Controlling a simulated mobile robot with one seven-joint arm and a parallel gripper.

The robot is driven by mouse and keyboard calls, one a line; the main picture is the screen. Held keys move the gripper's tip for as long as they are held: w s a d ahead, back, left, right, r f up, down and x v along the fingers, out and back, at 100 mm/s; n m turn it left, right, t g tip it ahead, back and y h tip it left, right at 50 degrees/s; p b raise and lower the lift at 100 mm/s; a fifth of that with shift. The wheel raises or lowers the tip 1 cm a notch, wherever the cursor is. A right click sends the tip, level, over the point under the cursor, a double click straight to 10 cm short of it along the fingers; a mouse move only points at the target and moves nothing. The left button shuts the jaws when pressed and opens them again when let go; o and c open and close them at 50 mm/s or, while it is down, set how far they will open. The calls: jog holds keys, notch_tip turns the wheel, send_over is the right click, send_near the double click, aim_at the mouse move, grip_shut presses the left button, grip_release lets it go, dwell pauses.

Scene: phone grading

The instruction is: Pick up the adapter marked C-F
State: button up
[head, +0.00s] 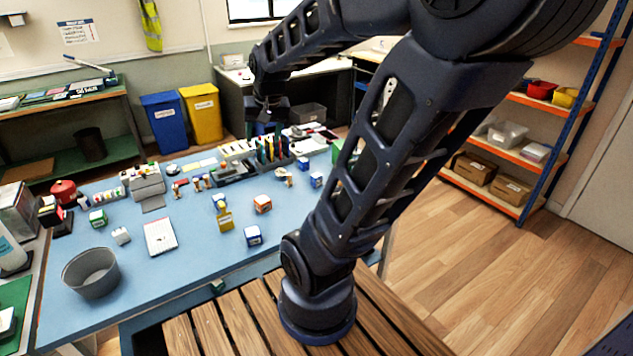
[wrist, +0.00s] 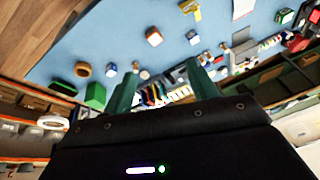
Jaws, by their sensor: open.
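My gripper (head: 262,122) hangs over the back of the blue table, near the rack of upright coloured items. In the wrist view, its two green fingers (wrist: 162,68) are apart, with nothing held between them. No marking C-F is readable in either view, so I cannot tell which thing is that adapter. A small white block (head: 121,235) lies on the left of the table. Small boxes stand mid-table: an orange one (head: 262,204), a blue-and-white one (head: 253,236) and a yellow one (head: 225,220). The orange box also shows in the wrist view (wrist: 154,38).
A rack of coloured items (head: 270,150) stands at the table's back. A grey bucket (head: 91,273) and a white notepad (head: 160,236) are on the left. My arm hides the table's right part. The front middle of the blue table (head: 190,275) is clear.

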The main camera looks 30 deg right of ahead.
jog(key=w+d+f+m, duration=0.3)
jog(key=w+d+f, duration=0.15)
jog(key=w, duration=0.25)
jog(key=m+g+h, duration=0.3)
jog(key=m+h, duration=0.2)
jog(key=m, duration=0.5)
send_near(316, 175)
jog(key=f, duration=0.1)
jog(key=shift+x, duration=5.2)
jog(key=c, duration=1.1)
jog(key=shift+o, duration=0.2)
jog(key=shift+r, duration=0.1)
